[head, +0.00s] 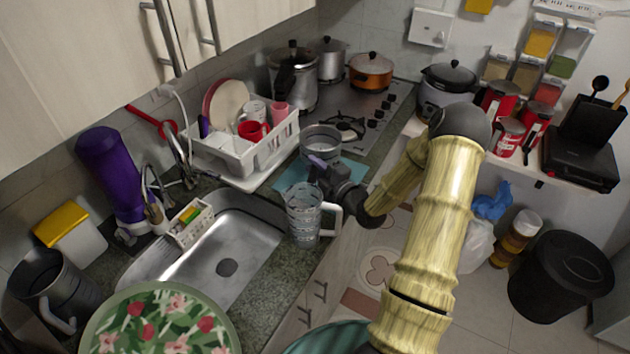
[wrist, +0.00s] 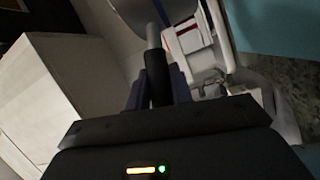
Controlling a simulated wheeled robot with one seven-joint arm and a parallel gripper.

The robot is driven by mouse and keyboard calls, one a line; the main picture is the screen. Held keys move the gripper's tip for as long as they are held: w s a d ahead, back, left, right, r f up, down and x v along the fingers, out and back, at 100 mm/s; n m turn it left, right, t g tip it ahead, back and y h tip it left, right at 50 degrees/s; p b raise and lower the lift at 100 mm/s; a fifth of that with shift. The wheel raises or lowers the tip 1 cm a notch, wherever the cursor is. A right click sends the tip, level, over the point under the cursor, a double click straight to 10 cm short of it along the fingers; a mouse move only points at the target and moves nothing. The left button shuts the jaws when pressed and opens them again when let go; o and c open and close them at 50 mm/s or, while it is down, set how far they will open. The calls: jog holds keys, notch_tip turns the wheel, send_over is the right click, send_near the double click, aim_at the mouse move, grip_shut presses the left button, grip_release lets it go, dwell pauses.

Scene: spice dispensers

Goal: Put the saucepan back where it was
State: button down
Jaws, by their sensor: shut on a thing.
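The grey metal saucepan (head: 321,137) is in the middle of the head view, between the white dish rack and the stove, by a teal mat (head: 290,174). My gripper (head: 322,166) is at its near side, shut on its handle. In the wrist view the black handle (wrist: 157,78) lies between the purple fingers (wrist: 158,95), with a metal stem running up toward the pan. Part of the pan's near wall is hidden by the gripper. I cannot tell whether its base touches the surface below.
A clear measuring jug (head: 303,215) stands close below my gripper by the sink (head: 225,255). The loaded white dish rack (head: 235,155) is to the left. The stove (head: 385,110) is behind, with an orange pot (head: 371,72) and other pots at its back.

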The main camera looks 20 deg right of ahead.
jog(key=shift+f, duration=1)
jog(key=shift+f+p, duration=0.4)
jog(key=shift+f, duration=1.5)
jog(key=shift+f, duration=0.15)
jog(key=c, duration=1.2)
grip_release()
jog(key=shift+c, duration=0.2)
jog(key=shift+r, duration=0.2)
